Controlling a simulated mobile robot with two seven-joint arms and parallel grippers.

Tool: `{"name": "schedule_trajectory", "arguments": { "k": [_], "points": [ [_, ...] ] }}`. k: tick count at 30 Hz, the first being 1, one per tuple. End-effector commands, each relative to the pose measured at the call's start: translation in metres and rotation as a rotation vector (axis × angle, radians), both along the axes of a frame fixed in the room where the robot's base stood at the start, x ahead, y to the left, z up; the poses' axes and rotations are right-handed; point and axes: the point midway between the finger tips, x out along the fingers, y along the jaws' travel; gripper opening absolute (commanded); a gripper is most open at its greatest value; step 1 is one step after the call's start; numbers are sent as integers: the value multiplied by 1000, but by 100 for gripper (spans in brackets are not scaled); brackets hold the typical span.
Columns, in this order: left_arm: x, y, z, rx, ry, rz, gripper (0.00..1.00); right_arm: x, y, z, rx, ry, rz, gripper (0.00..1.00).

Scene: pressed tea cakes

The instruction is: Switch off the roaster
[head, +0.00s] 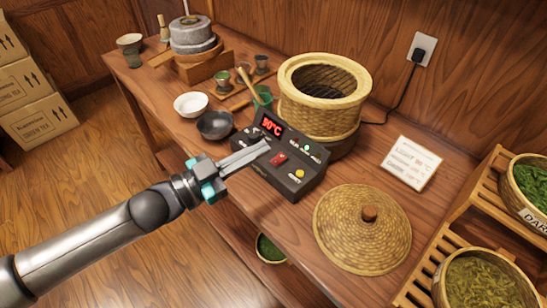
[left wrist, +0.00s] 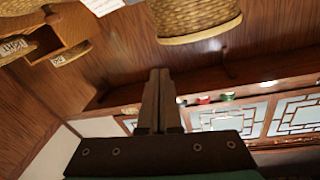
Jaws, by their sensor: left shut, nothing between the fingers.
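The roaster is a woven bamboo basket (head: 320,95) with an open top on a dark round base. In front of it is a black control box (head: 285,190) with a lit red display (head: 272,125). The box has a red switch (head: 279,159), a yellow button (head: 299,173) and a small green light or button (head: 307,147). My left gripper (head: 265,145) is shut and empty. Its fingertips overlap the box's left part, left of the red switch; contact cannot be told. The left wrist view shows the shut fingers (left wrist: 158,78) and a woven basket surface (left wrist: 195,15). My right gripper is not in view.
A woven lid (head: 362,228) lies right of the box. A white bowl (head: 191,104) and a dark bowl (head: 215,125) are to the left. A cord runs to the wall outlet (head: 421,50). Wooden racks with tea baskets stand at right.

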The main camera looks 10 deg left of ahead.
Motion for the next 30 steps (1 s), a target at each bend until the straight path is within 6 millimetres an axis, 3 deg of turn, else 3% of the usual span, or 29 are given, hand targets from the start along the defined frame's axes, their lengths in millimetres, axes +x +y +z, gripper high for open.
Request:
{"name": "schedule_trajectory", "arguments": {
  "k": [3, 9, 22, 30],
  "points": [
    [3, 23, -31, -27, 157, 88, 0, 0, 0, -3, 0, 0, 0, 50],
    [4, 41, -54, -53, 280, 156, 0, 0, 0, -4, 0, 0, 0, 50],
    [5, 41, -55, -56, 288, 160, 0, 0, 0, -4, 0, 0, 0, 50],
    [24, 27, -57, -58, 284, 158, 0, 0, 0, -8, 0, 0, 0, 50]
  ]
}}
